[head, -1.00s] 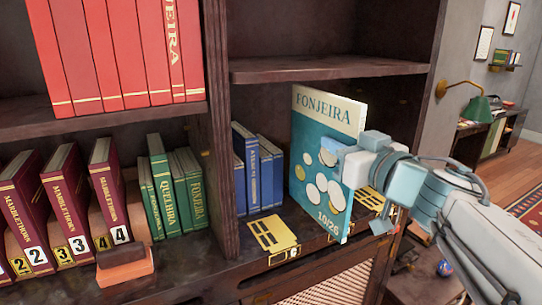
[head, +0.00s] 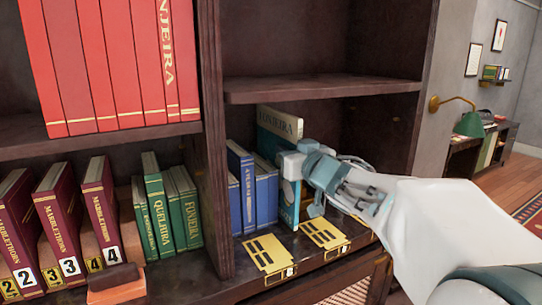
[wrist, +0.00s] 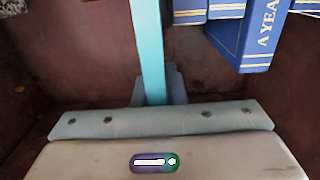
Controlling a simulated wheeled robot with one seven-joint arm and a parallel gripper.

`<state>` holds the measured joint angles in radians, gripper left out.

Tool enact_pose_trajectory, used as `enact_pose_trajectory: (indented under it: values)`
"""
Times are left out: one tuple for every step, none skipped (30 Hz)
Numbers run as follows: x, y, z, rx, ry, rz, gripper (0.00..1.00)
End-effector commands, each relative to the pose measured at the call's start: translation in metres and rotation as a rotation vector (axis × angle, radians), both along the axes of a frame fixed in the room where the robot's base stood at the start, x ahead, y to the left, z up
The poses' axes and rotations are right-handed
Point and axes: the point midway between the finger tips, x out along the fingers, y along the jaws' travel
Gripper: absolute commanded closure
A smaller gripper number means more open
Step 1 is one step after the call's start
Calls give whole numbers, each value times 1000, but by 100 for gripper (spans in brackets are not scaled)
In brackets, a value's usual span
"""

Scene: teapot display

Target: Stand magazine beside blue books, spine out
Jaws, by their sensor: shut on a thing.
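The magazine (head: 279,124), teal with a pale "FONJEIRA" title band, stands upright inside the lower right shelf compartment. It is just right of the blue books (head: 248,190). My gripper (head: 291,168) is shut on its near edge and hides much of its cover. In the wrist view, the magazine (wrist: 148,45) shows as a narrow teal edge facing the camera, held at my gripper (wrist: 152,92). The blue books (wrist: 245,32) are at the upper right there, with a gap between them and the magazine.
A dark upright divider (head: 214,150) separates the blue books from green books (head: 168,212). A shelf board (head: 320,88) lies above the magazine. Yellow label cards (head: 268,252) lie along the shelf's front. The compartment right of my gripper looks empty.

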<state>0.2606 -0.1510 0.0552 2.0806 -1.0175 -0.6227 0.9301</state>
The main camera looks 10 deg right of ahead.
Motion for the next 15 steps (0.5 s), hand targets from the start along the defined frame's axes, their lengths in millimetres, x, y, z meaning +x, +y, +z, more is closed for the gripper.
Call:
enact_pose_trajectory:
  values:
    - [0,0,-5,2,-2,1,100]
    - [-1,0,-6,1,-3,1,100]
    - [-1,0,-8,0,-4,1,100]
    - [-1,0,-8,1,-5,1,100]
    - [-1,0,-8,1,-5,1,100]
    - [-1,0,-7,0,-5,1,100]
    - [-1,0,-7,0,-5,1,100]
    - [-1,0,-7,0,-5,1,100]
    - [-1,0,-7,0,-5,1,100]
    - [-1,0,-7,0,-5,1,100]
    - [-1,0,-8,0,-5,1,100]
    - [-1,0,-9,0,-4,1,100]
    - [-1,0,-10,0,-4,2,100]
    - [-1,1,-12,0,-4,2,100]
    - [-1,1,-13,0,-4,2,100]
